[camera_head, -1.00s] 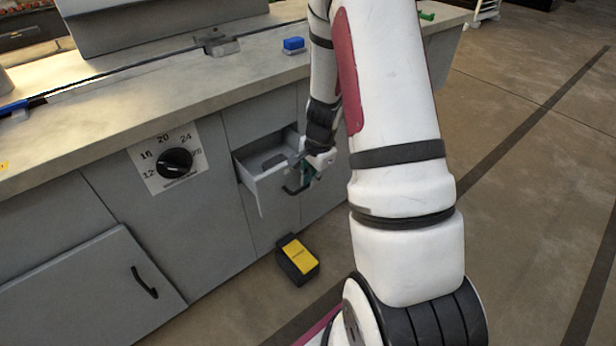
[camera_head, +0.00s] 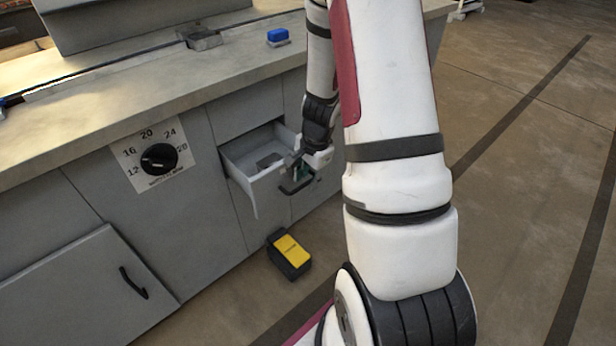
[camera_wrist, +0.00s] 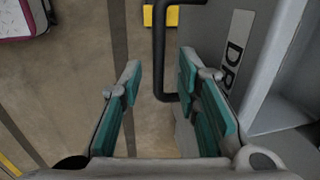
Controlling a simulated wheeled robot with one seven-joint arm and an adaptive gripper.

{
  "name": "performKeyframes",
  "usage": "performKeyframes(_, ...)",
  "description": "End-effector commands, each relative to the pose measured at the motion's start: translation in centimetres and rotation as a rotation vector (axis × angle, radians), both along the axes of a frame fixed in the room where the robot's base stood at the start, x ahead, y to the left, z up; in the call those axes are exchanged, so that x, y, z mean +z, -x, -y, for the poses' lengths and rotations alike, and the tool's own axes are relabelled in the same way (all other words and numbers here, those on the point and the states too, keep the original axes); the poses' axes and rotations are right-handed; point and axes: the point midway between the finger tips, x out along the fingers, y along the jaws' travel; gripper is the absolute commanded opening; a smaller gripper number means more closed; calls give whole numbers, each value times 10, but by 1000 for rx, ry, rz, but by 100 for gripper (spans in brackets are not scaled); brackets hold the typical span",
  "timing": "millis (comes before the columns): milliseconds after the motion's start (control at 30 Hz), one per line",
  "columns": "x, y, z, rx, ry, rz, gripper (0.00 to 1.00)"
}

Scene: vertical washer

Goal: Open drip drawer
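The grey drip drawer (camera_head: 243,180) stands pulled out of the cabinet front in the head view. Its black handle (camera_head: 297,187) is on the drawer front. In the wrist view the handle (camera_wrist: 160,50) shows as a dark bar in the gap between my fingers, nearer the right one. The labelled drawer front (camera_wrist: 225,45) is to the right, with only the letters "DR" readable. My gripper (camera_wrist: 160,78) is open, its teal pads wide apart. In the head view my gripper (camera_head: 300,172) is at the drawer front, partly hiding it.
A black and yellow box (camera_head: 289,255) lies on the floor below the drawer. A dial (camera_head: 159,158) is on the panel to the left, above a cabinet door (camera_head: 75,290). A blue block (camera_head: 278,36) is on the counter (camera_head: 200,85). Floor to the right is clear.

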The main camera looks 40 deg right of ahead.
Motion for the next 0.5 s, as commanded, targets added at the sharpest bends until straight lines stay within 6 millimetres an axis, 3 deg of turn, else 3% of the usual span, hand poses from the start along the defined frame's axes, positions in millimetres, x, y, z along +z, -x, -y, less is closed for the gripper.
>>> performKeyframes(267, 11, 1, 1, 1, 4, 3, 30)
performKeyframes(500, 53, 8, 0, 2, 4, 5, 30)
